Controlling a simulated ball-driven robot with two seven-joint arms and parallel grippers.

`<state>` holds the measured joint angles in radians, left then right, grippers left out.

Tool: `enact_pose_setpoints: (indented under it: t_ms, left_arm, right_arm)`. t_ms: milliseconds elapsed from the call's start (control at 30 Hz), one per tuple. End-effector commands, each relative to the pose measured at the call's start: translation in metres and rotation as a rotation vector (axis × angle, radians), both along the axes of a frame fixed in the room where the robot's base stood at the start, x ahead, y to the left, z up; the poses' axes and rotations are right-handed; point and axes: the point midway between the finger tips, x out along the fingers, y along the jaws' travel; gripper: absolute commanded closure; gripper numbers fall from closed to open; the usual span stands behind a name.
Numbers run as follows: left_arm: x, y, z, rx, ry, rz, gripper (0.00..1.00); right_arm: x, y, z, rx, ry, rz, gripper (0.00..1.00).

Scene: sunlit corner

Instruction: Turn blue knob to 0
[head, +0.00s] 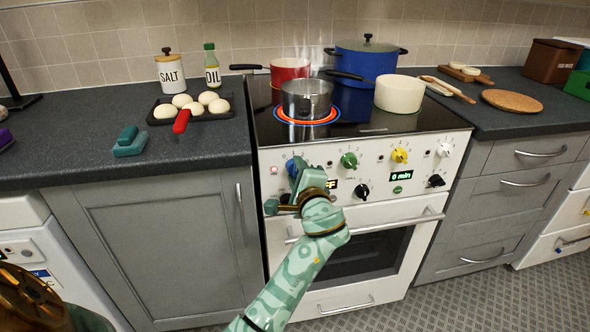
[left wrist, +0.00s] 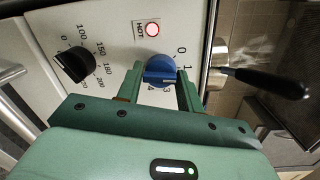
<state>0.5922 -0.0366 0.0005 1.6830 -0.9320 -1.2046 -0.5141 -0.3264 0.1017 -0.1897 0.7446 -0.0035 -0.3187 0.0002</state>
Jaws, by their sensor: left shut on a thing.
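The blue knob (head: 291,166) is at the left end of the stove's front panel. In the left wrist view the blue knob (left wrist: 160,70) sits between the two fingertips of my left gripper (left wrist: 160,82), which is shut on it. Printed numbers stand around the knob, with the 0 (left wrist: 181,50) at its upper right and 3 and 4 below it. I cannot tell clearly which number its pointer faces. In the head view my left gripper (head: 298,180) partly covers the knob. My right gripper is not in view.
A red HOT light (left wrist: 152,29) glows beside the knob. Black (head: 361,191), green (head: 349,160) and yellow (head: 400,155) knobs sit to the right on the panel.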

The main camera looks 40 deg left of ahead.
Motion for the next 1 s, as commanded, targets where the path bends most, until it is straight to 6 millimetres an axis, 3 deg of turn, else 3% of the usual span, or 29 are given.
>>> enact_pose_setpoints:
  t_ms: [600, 1000]
  left_arm:
    - [-0.0006, 0.0008, 0.0014, -0.366, -0.43, 0.001, 0.86]
    - [-0.0012, 0.0014, 0.0016, -0.504, -0.593, 0.001, 0.86]
  right_arm:
    - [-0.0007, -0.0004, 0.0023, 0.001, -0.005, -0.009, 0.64]
    - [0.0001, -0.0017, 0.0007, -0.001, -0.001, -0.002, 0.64]
